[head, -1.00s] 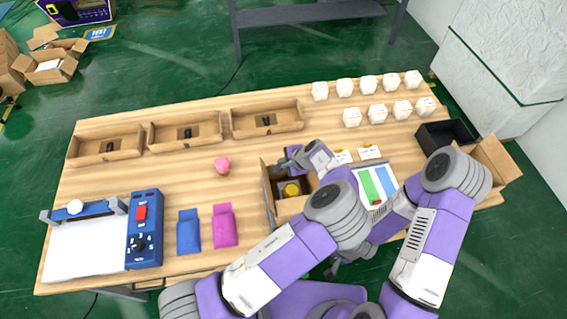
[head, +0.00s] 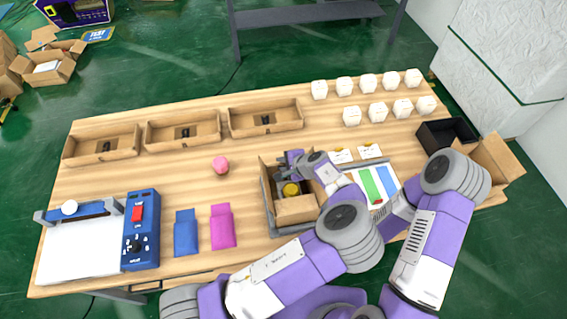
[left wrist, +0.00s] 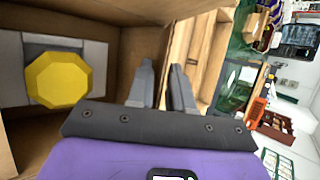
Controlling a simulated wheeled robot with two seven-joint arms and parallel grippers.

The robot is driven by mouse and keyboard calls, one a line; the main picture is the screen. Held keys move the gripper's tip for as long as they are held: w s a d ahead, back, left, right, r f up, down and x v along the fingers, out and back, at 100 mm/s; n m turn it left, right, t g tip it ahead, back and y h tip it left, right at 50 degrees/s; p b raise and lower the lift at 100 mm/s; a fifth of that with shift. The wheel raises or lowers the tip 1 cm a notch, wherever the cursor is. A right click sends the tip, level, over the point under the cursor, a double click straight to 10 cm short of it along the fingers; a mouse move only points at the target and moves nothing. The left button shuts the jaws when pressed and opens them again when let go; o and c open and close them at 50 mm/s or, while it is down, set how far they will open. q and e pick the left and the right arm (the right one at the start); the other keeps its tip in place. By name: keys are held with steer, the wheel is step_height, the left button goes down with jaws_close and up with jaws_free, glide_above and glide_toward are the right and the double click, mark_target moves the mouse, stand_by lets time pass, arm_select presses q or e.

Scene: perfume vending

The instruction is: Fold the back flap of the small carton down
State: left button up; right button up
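The small carton (head: 297,210) stands open on the table in a grey frame, with a light panel at its front. A yellow-capped item (head: 290,190) lies inside; its cap (left wrist: 58,80) also shows in the left wrist view. My left gripper (head: 285,162) is at the carton's back edge. In the left wrist view, its two fingers (left wrist: 163,75) are a little apart at a carton wall (left wrist: 145,38), with no clear hold on it. The gripper partly hides the back flap, so its angle is unclear. My right gripper is hidden behind my arms.
Three shallow cartons (head: 265,130) line the back left. White boxes (head: 352,116) stand at the back right. A pink item (head: 220,165), blue pouch (head: 186,235) and magenta pouch (head: 222,228) lie left of the carton. A black bin (head: 440,130) is far right.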

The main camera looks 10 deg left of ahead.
arm_select(q)
steer(key=shift+o, duration=0.4)
steer(key=v, duration=0.7)
steer(key=shift+s+r, duration=0.15)
steer(key=shift+d, duration=0.1)
